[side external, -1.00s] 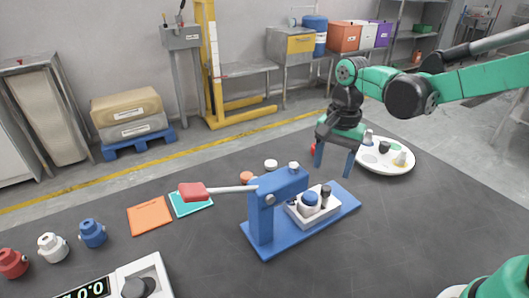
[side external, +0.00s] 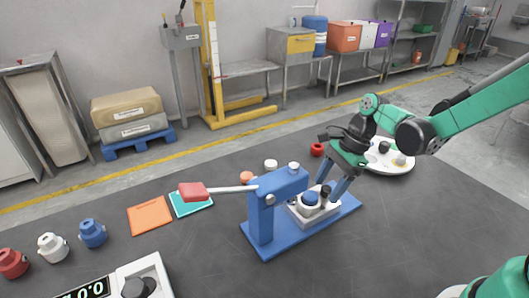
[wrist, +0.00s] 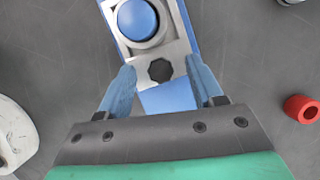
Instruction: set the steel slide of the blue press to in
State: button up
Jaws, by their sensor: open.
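The blue press (side external: 262,222) stands on the dark table, its red-ended lever (side external: 193,191) pointing left. Its steel slide (side external: 313,213) lies on the right part of the blue base and carries a blue round piece (side external: 310,198) and a dark knob (side external: 325,191). In the wrist view the slide (wrist: 175,50) runs up the picture, with the blue round piece (wrist: 137,20) above the dark knob (wrist: 160,70). My gripper (wrist: 160,68) is open, one finger on each side of the knob, with visible gaps. In the side view my gripper (side external: 335,187) points down at the slide's right end.
A red ring (side external: 317,149) lies behind the press. A white round tray (side external: 398,168) with small items is at the back right. Orange (side external: 150,215) and teal (side external: 190,203) pads and a scale (side external: 145,275) are to the left.

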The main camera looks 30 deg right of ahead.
grip_shut()
jog(key=shift+a, duration=0.1)
dwell(1.2)
